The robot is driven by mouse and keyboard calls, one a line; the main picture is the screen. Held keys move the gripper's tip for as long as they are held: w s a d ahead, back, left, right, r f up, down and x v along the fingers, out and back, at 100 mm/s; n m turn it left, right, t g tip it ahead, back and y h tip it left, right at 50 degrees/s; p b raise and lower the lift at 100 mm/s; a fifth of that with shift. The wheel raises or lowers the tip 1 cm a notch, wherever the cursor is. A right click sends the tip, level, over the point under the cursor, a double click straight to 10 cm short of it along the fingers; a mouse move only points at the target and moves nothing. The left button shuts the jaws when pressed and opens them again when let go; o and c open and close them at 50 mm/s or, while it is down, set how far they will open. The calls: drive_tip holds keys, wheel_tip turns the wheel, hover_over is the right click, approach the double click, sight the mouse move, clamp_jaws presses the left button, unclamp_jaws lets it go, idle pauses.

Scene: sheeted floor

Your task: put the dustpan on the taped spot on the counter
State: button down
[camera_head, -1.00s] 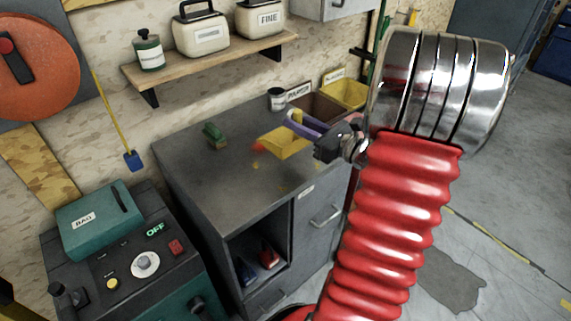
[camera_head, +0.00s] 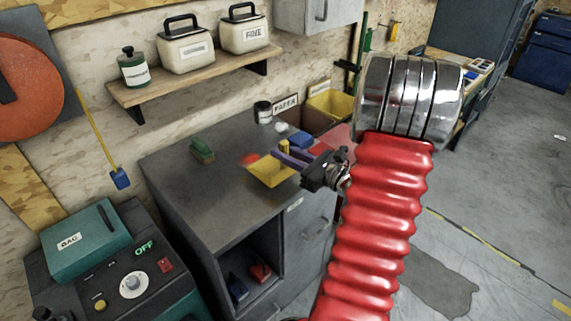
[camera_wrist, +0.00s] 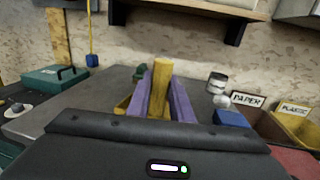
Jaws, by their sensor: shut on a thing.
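The yellow dustpan (camera_head: 268,174) is at the front part of the grey counter (camera_head: 215,190), low over its top; I cannot tell whether it touches. Its upright yellow handle (camera_wrist: 161,88) stands between the purple fingers of my gripper (camera_head: 284,153). My gripper is shut on the handle, which also shows in the wrist view between the fingertips (camera_wrist: 160,98). No tape marks are visible now; the pan covers the area where yellow marks showed earlier.
A green block (camera_head: 202,151) lies at the back left of the counter. A blurred red patch (camera_head: 249,160) is beside the pan. A jar (camera_head: 262,112), a white item (camera_head: 281,128) and a blue block (camera_head: 301,139) are behind, near yellow (camera_head: 332,104) and brown bins (camera_head: 305,118).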

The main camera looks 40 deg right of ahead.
drive_tip(key=shift+f, duration=2.05)
drive_tip(key=c, duration=1.6)
unclamp_jaws()
drive_tip(key=shift+f, duration=0.1)
drive_tip(key=shift+s, duration=0.1)
drive_tip(key=s, duration=0.4)
drive_tip(key=s+d, duration=0.1)
drive_tip(key=s, duration=0.2)
drive_tip(key=s+d, duration=0.1)
drive_tip(key=s, duration=0.3)
drive_tip(key=shift+s+d, duration=0.1)
drive_tip(key=shift+s, duration=0.25)
